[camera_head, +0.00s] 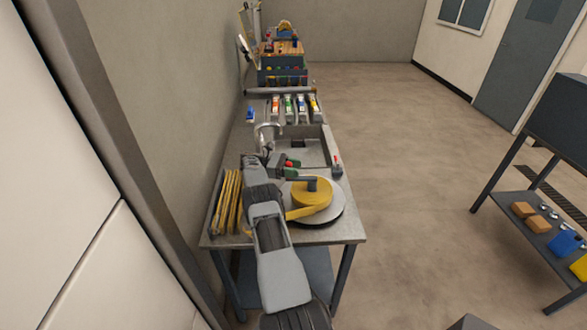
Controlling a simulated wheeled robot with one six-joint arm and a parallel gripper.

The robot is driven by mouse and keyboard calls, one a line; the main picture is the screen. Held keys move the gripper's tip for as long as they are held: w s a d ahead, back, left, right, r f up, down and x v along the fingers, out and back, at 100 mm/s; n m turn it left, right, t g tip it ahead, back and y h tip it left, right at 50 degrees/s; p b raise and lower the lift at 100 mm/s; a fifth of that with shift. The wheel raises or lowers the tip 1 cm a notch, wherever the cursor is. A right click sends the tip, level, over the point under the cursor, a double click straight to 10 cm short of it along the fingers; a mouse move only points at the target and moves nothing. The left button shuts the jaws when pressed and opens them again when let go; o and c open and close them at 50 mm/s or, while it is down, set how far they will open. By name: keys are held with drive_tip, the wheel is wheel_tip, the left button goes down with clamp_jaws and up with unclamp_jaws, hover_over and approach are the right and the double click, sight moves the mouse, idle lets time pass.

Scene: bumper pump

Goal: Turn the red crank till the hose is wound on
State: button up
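A yellow hose (312,200) lies around a dark hub on a pale round reel plate (335,212) at the near end of the bench. A yellow strip of it runs left from the reel and passes behind my arm. A dark crank arm (302,180) reaches left from the hub toward my gripper (284,166). Small red and green parts show at the gripper; I cannot tell which belong to the crank handle. The fingertips are too small and overlapped to tell whether they are shut on it.
Yellow flat lengths stand in a rack (228,205) left of my arm. A small red-topped lever (337,162) stands at the bench's right edge. Behind are a sink (312,150), a tap and coloured items. A dark shelf unit (520,200) stands right; the floor between is clear.

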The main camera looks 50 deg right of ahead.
drive_tip(key=shift+o, duration=0.4)
drive_tip(key=shift+w, duration=0.1)
wheel_tip(320, 180, up, 4)
drive_tip(key=shift+a+f+p, duration=0.1)
drive_tip(key=shift+p, duration=1)
drive_tip(key=s+a+r+b, duration=0.6)
drive_tip(key=s+a+r, duration=0.3)
drive_tip(key=a, duration=0.1)
drive_tip(key=shift+s+a+r+b, duration=0.15)
drive_tip(key=shift+s+b, duration=0.05)
drive_tip(key=shift+b, duration=0.1)
drive_tip(key=shift+c, duration=0.4)
